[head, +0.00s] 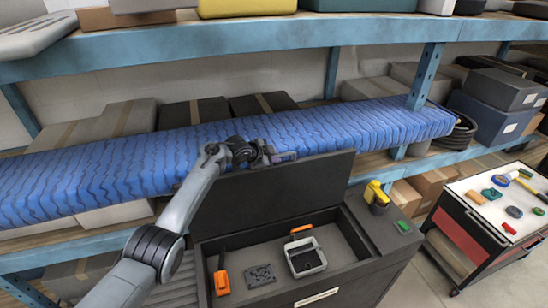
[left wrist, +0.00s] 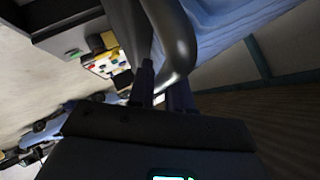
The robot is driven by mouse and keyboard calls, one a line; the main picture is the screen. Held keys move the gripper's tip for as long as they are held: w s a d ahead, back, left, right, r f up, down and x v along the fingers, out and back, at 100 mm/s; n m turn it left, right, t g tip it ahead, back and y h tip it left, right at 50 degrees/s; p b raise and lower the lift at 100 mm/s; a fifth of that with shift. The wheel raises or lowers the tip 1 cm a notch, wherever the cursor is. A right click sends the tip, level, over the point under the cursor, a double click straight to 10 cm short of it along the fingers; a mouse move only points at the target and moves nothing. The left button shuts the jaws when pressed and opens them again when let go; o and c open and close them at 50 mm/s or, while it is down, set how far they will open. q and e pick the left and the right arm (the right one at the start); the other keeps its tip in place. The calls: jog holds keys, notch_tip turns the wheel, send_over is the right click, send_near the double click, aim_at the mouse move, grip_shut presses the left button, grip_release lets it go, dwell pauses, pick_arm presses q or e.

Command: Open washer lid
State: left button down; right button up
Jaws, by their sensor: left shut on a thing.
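The washer (head: 375,228) is a dark grey box at the lower middle of the head view, with its basin uncovered. Its dark lid (head: 285,195) stands raised at the back of the basin, close to upright. My left gripper (head: 283,158) is at the lid's top edge, left of its middle, and is shut on it. In the left wrist view the fingers (left wrist: 160,92) show beside a dark curved shape, and their contact with the lid is hard to make out. My right gripper is not in view.
A shelf with a blue quilted cover (head: 110,160) runs close behind the raised lid. The basin holds an orange-handled tool (head: 221,277) and a grey tray (head: 305,258). A yellow tool (head: 377,194) stands on the washer's right side. A tool cart (head: 490,215) is at the right.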

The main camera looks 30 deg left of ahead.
pick_arm(q)
jog(key=c, duration=1.2)
grip_release()
jog(key=shift+d, duration=0.1)
jog(key=shift+o, duration=0.2)
jog(key=shift+s, duration=0.1)
jog(key=shift+s+a+r, duration=0.2)
jog(key=shift+s+r, duration=0.25)
jog(key=v, duration=0.9)
jog(key=shift+b, duration=0.4)
jog(key=shift+s+r, duration=0.1)
jog(key=shift+s, duration=0.05)
